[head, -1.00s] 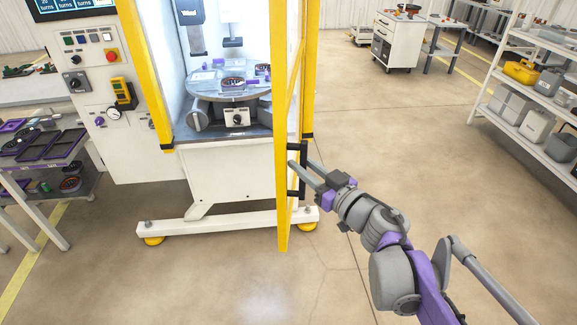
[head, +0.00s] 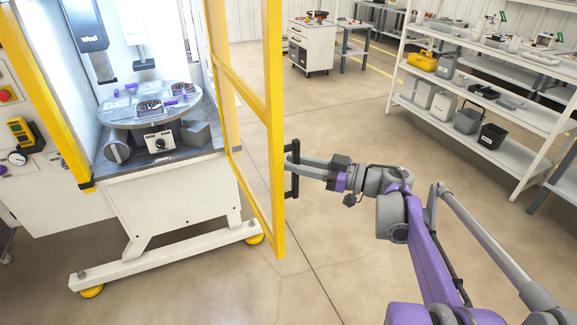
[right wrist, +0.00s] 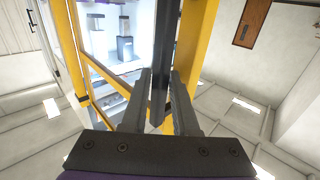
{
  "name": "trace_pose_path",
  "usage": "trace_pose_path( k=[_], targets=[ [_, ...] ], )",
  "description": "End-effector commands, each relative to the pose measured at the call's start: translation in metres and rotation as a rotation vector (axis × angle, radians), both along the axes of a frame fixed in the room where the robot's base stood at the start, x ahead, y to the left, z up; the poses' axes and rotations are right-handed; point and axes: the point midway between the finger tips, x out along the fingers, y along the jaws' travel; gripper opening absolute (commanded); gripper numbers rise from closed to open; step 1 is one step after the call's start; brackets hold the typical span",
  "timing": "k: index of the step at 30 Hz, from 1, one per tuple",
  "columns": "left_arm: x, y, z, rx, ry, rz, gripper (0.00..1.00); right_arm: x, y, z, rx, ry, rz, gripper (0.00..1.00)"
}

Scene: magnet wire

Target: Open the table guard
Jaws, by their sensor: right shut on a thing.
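The table guard (head: 272,120) is a yellow-framed clear door on the front of the white winding machine. It stands swung outward, with the machine opening showing to its left. Its black handle (head: 293,168) is a vertical bar on the outer edge post. My right gripper (head: 300,163) is shut on this handle. In the right wrist view the two fingers (right wrist: 158,105) stand on either side of the dark handle bar (right wrist: 162,60), with the yellow frame (right wrist: 190,50) behind. My left gripper is not in view.
Inside the machine is a round table (head: 150,108) with coils and purple parts. A yellow post (head: 45,90) edges the opening at left. White shelves (head: 490,100) with bins stand at right. The floor (head: 340,240) in front of the guard is clear.

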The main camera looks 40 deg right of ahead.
Motion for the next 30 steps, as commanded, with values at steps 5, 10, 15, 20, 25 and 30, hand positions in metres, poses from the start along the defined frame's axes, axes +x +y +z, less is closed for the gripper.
trace_pose_path(
  k=[5,10,15,20,25,30],
  targets=[
    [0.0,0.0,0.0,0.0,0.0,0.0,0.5,0.001,-0.001,0.0,-0.001,0.0,0.0,0.0],
    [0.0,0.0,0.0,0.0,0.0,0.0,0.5,0.001,-0.001,0.0,-0.002,-0.001,-0.001,0.0],
    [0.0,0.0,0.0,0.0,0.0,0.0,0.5,0.001,-0.001,0.0,-0.001,0.0,0.0,0.5],
    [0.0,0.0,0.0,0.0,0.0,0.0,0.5,0.0,-0.001,0.0,-0.001,0.0,0.001,0.5],
    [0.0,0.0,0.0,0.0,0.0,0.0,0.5,-0.002,-0.002,0.0,-0.001,0.0,0.0,0.5],
    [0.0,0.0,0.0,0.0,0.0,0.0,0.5,-0.021,-0.013,0.0,-0.002,-0.001,-0.003,0.5]
  ],
)
